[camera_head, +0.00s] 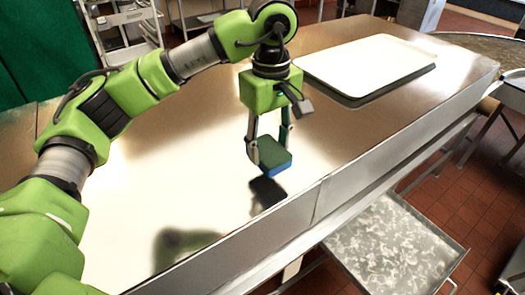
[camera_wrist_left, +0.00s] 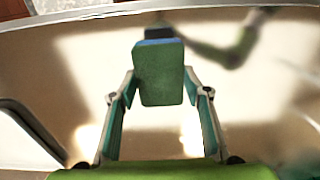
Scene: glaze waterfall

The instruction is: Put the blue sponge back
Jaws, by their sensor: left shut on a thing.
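The sponge (camera_head: 273,154) has a green top and a blue underside. My left gripper (camera_head: 270,148) points down and is shut on it, a fingertip at each side. The sponge is held level above the steel counter near its front edge, with a dark reflection below it. In the left wrist view the sponge (camera_wrist_left: 159,78) fills the space between the fingertips, its blue edge at the far end. My right gripper is in neither view.
A white tray (camera_head: 340,76) with a dark rim lies on the steel counter (camera_head: 205,135) at the back right. The counter around the sponge is clear. A lower metal shelf (camera_head: 390,240) sticks out beyond the front edge, above a red tiled floor.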

